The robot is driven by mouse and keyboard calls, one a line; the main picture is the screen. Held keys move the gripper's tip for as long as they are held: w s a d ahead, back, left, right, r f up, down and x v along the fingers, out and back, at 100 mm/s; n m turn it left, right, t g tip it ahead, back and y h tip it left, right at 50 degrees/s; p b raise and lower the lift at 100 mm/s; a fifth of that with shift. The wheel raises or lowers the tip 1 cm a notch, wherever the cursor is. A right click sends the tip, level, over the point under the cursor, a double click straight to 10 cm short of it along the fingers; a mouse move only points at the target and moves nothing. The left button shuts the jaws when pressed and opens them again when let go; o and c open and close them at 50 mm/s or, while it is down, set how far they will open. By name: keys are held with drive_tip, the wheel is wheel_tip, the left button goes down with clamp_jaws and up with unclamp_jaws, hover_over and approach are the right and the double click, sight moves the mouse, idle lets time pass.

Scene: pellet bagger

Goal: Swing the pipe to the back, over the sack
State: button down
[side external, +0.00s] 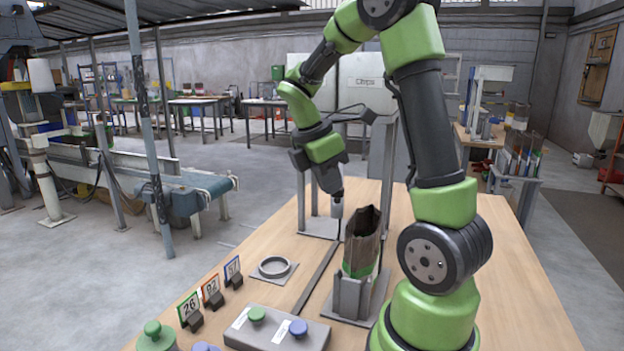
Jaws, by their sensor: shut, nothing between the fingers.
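A tall dark brown sack (361,232) stands upright with its top open and a green band low on it. It sits in a grey holder (350,298) on the wooden table. The light hopper marked "Chips" (362,80) stands on legs behind it, partly hidden by my arm. I cannot clearly pick out the pipe; my wrist and forearm cover much of the space under the hopper. My gripper (339,228) points down, just left of the sack's upper part in the picture. Its narrow tip looks shut, with nothing seen in it.
A grey box with green and blue knobs (278,329) is at the table's front. Number cards (211,291) and a round ring on a plate (274,267) are to the left. A dark strip (316,279) runs along the table beside the sack holder. The table's right side is mostly clear.

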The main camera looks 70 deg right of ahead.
drive_tip(key=s+n, duration=0.1)
drive_tip(key=s+d+n, duration=0.1)
drive_tip(key=s, duration=0.1)
drive_tip(key=s+n, duration=0.1)
drive_tip(key=s, duration=0.1)
drive_tip(key=shift+d+t+h, duration=0.4)
